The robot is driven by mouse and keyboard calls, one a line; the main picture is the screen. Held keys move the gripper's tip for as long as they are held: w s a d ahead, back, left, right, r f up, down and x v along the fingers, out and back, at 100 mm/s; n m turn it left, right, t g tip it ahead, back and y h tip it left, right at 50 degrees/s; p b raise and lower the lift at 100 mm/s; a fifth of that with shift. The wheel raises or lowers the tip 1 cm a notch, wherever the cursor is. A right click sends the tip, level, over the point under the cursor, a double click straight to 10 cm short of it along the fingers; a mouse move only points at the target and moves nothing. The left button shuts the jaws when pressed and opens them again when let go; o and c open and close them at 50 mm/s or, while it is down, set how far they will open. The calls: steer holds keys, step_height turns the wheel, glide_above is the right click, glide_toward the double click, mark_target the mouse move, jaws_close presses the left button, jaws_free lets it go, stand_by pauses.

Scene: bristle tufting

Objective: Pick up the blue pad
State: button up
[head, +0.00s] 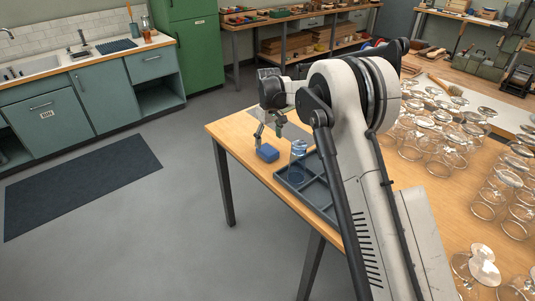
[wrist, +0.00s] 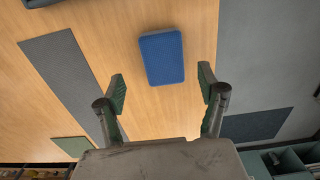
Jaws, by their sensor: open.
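The blue pad (head: 267,153) is a small rounded block lying on the wooden table near its left edge in the head view. In the wrist view the blue pad (wrist: 162,58) lies flat on bare wood, beyond the fingertips and roughly centred between them. My gripper (head: 266,134) is above the table close to the pad in the head view. In the wrist view my gripper (wrist: 161,88) has its two green-padded fingers spread wide, with nothing between them. The pad is apart from both fingers. The exact height above the pad is hard to tell.
A blue-grey divided tray (head: 290,184) stands right of the pad, with a clear glass jar (head: 298,150) at it. Many upturned glasses (head: 445,150) crowd the table's right side. A grey strip (wrist: 70,75) lies left of the pad in the wrist view. The table edge is close by.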

mark_target(268, 149)
steer(key=shift+s+a+f, duration=0.1)
steer(key=shift+f, duration=1.35)
steer(key=shift+s+a+f, duration=0.1)
steer(key=shift+f, duration=1.35)
steer(key=c, duration=1.1)
steer(key=shift+r, duration=0.1)
steer(key=shift+r, duration=0.4)
steer(key=r, duration=0.3)
steer(key=shift+s+a+r, duration=0.3)
steer(key=shift+a+r, duration=0.05)
steer(key=shift+r, duration=0.05)
steer(key=s+a+r, duration=0.6)
steer(key=s+a, duration=0.1)
steer(key=s, duration=0.1)
steer(key=shift+r, duration=0.15)
